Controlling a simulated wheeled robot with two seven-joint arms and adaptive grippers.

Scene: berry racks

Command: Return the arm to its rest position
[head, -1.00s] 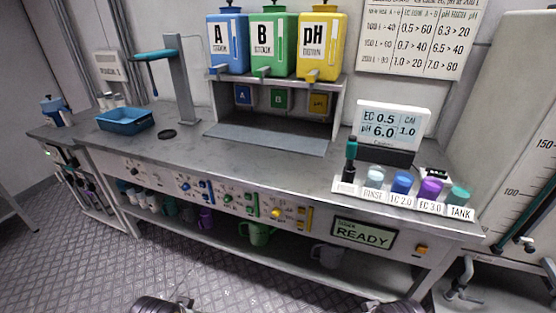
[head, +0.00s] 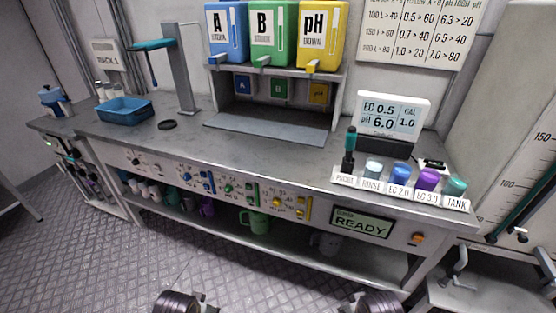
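Parts of my two arms show at the bottom edge of the head view, low over the floor in front of the bench. My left gripper (head: 207,305) is at bottom centre-left, beside a dark ribbed arm link. My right gripper (head: 347,306) is at bottom centre-right, beside a similar link. Both are cut off by the frame edge, so their fingers cannot be made out. No held object shows at either one. Both are apart from the bench (head: 250,160).
The bench holds a blue tray (head: 125,109), a dosing rack with blue (head: 227,34), green (head: 272,36) and yellow (head: 321,38) tanks, an EC/pH display (head: 390,114) and several labelled cups. A green jug (head: 256,221) stands on the lower shelf. The floor (head: 110,265) in front is clear.

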